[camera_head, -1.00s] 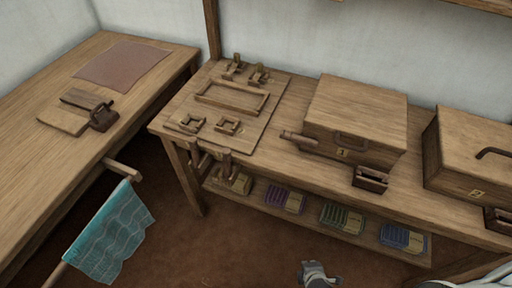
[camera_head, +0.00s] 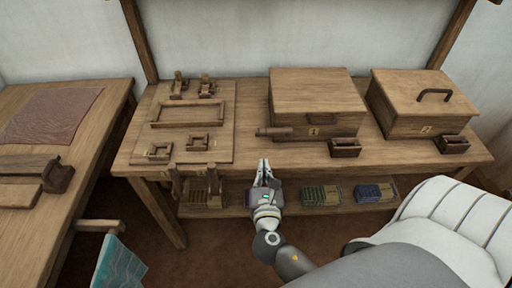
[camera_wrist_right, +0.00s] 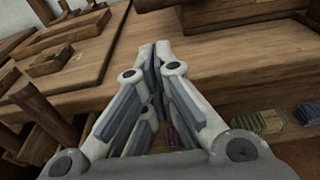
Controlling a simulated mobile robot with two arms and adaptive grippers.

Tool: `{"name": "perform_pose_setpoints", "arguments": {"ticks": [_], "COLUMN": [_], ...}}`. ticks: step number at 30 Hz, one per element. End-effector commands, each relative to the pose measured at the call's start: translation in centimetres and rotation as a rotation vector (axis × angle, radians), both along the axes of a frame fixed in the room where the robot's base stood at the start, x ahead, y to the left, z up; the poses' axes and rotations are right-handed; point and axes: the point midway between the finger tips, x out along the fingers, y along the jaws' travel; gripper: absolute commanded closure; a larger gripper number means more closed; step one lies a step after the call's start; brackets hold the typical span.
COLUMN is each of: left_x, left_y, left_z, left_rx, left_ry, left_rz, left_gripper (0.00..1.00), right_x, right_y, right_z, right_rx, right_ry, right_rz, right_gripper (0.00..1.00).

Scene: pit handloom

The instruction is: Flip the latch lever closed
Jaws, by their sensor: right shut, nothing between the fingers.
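No part is clearly marked as the latch lever. A short round wooden bar (camera_head: 274,132) lies at the lower left front of the closed box marked 1 (camera_head: 318,95); I cannot tell whether it is the lever. Upright wooden pieces (camera_head: 180,85) stand at the back of the fixture board (camera_head: 222,120). My right gripper (camera_head: 264,168) is shut and empty, in front of the bench edge, below and apart from the round bar. Its closed fingers (camera_wrist_right: 155,52) also show in the right wrist view, pointing at the bench. My left gripper is out of view.
A second box (camera_head: 420,98) with a dark handle stands at the right. Small open wooden holders (camera_head: 345,148) sit before the boxes. Posts (camera_head: 175,182) stick out at the bench's front left. Colored packs (camera_head: 320,196) lie on the lower shelf. Bare bench top (camera_head: 245,150) shows beside the board.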

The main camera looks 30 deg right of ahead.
Motion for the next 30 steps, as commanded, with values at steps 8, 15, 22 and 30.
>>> {"name": "perform_pose_setpoints", "arguments": {"ticks": [8, 15, 22, 30], "left_x": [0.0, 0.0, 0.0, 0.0], "left_y": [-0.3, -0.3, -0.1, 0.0], "left_z": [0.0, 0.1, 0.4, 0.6], "left_rx": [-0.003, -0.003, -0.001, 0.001], "left_ry": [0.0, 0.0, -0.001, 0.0], "left_rz": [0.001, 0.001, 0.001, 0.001], "left_gripper": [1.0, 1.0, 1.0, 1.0], "right_x": [0.0, 0.5, 3.7, 7.4], "right_y": [-0.1, -0.4, -2.3, -4.6], "right_z": [0.8, 0.7, 0.3, -0.5], "right_rx": [-0.024, -0.023, -0.025, -0.023], "right_ry": [-0.005, -0.006, -0.007, -0.006], "right_rz": [-0.003, -0.003, -0.003, -0.002], "right_gripper": [1.0, 1.0, 1.0, 1.0]}}
